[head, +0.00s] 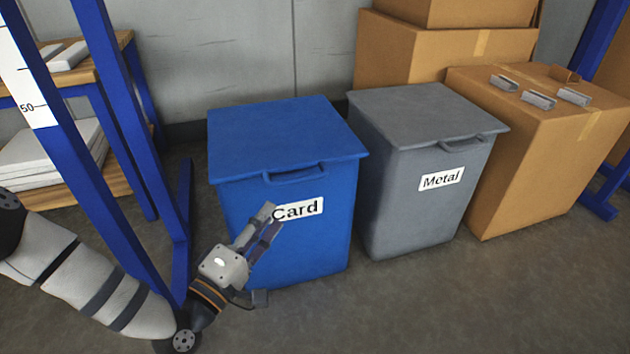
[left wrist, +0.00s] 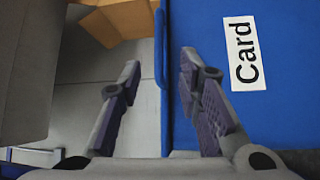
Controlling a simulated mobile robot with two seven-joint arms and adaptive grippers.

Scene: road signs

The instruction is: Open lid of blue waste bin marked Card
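The blue bin marked Card (head: 300,235) stands on the floor with its blue lid (head: 285,135) shut. A handle (head: 294,175) sticks out from the lid's front edge. My left gripper (head: 268,218) is in front of the bin, low and left, and covers part of the Card label (head: 300,209). In the left wrist view the gripper (left wrist: 158,65) is open and empty. The Card label (left wrist: 243,53) and the handle (left wrist: 159,48) also show there, the handle in line with the gap between the fingers. Contact cannot be told. My right gripper is out of view.
A grey bin marked Metal (head: 420,205) stands close on the right, lid shut. Cardboard boxes (head: 530,180) stand right and behind, one with metal brackets (head: 538,100) on top. A blue rack upright (head: 118,180) is on the left. The front floor is clear.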

